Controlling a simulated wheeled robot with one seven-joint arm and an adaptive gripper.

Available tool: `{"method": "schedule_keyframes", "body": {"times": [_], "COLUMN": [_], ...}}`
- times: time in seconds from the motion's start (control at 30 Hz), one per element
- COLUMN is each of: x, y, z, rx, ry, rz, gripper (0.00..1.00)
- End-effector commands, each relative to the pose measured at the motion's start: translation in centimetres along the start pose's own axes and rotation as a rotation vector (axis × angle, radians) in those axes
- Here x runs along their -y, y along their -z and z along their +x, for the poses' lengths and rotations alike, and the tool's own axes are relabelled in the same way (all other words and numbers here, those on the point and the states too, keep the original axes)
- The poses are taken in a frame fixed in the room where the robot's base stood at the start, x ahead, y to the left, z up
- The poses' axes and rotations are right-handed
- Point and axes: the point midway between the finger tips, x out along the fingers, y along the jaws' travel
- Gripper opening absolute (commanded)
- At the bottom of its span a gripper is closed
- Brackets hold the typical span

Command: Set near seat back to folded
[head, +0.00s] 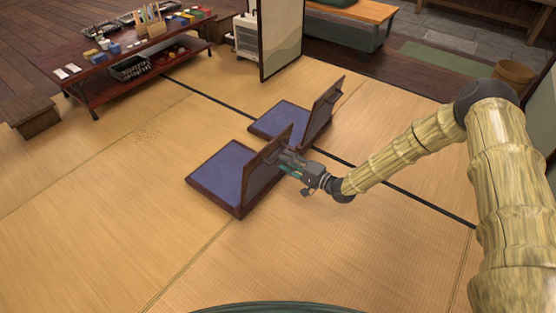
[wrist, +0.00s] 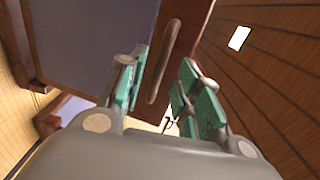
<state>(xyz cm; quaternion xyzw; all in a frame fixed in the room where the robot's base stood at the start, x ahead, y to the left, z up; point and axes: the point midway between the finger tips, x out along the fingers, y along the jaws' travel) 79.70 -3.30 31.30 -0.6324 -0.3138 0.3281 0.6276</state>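The near seat (head: 215,172) is a legless floor chair with a blue cushion and dark wood frame. Its back (head: 262,172) stands raised, tilted a little, at the cushion's right side. My gripper (head: 286,158) is at the back's outer right side, close to its upper part. In the wrist view the teal-padded fingers of my gripper (wrist: 163,64) are apart. The brown wooden edge of the back (wrist: 176,48), with a long slot, shows between and beyond them. Whether the fingers touch it I cannot tell.
A second blue seat (head: 280,119) with a raised back (head: 321,112) stands just behind the near one. A low table (head: 130,62) with dishes and trays is at the back left. A screen (head: 281,40) stands at the back. The tatami in front is clear.

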Motion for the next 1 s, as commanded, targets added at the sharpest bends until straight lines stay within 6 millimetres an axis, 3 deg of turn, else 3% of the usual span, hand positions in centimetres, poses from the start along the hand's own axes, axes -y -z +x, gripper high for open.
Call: {"method": "schedule_keyframes", "body": {"times": [0.3,0.73,0.9,1.0], "x": [-0.2,0.0,0.0,0.0], "y": [0.0,0.0,0.0,0.0], "z": [3.8,4.5,4.5,4.5], "rx": [0.000,0.000,0.000,0.000], "ry": [-0.002,-0.001,-0.001,-0.002], "rz": [-0.001,-0.001,-0.001,-0.001], "gripper": [0.33,0.33,0.02,0.00]}}
